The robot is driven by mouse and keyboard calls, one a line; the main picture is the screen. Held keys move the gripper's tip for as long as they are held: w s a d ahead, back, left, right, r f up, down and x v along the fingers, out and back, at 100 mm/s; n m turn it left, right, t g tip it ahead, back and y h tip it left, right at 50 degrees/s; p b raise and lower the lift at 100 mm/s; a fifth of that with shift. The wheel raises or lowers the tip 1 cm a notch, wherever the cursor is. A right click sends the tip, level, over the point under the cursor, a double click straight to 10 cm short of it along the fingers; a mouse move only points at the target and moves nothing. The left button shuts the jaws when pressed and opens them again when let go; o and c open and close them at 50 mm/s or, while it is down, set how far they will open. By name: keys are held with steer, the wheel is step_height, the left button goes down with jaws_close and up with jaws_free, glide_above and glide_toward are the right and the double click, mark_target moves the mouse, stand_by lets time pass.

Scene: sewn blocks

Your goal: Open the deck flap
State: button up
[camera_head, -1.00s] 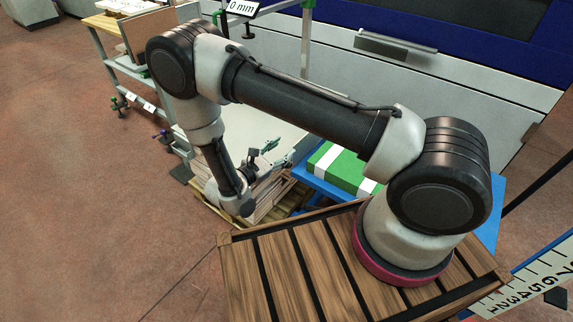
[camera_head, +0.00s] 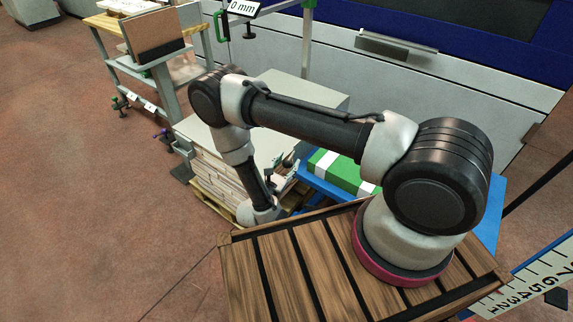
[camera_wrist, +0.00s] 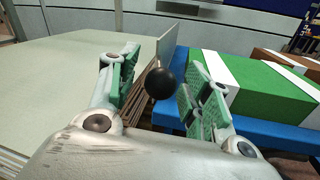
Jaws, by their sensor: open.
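In the wrist view my gripper (camera_wrist: 162,62) is open, with one green-padded finger on each side of a round black knob (camera_wrist: 160,83). The knob appears between the fingers, with gaps on both sides; I see no contact. A thin grey upright panel (camera_wrist: 167,46) shows just behind the knob. I cannot tell whether this panel is the deck flap or what the knob is fixed to. In the head view my gripper (camera_head: 284,170) is small, low beside a pale-topped stack (camera_head: 305,92), and the knob cannot be made out.
The stack's broad pale top (camera_wrist: 60,75) fills the left of the wrist view. On the right, a blue table (camera_wrist: 262,133) holds green-and-white blocks (camera_wrist: 262,92), close to my right finger. A slatted wooden deck (camera_head: 275,270) lies under my arm's base. Open floor (camera_head: 90,200) lies left.

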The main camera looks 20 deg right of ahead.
jaws_close()
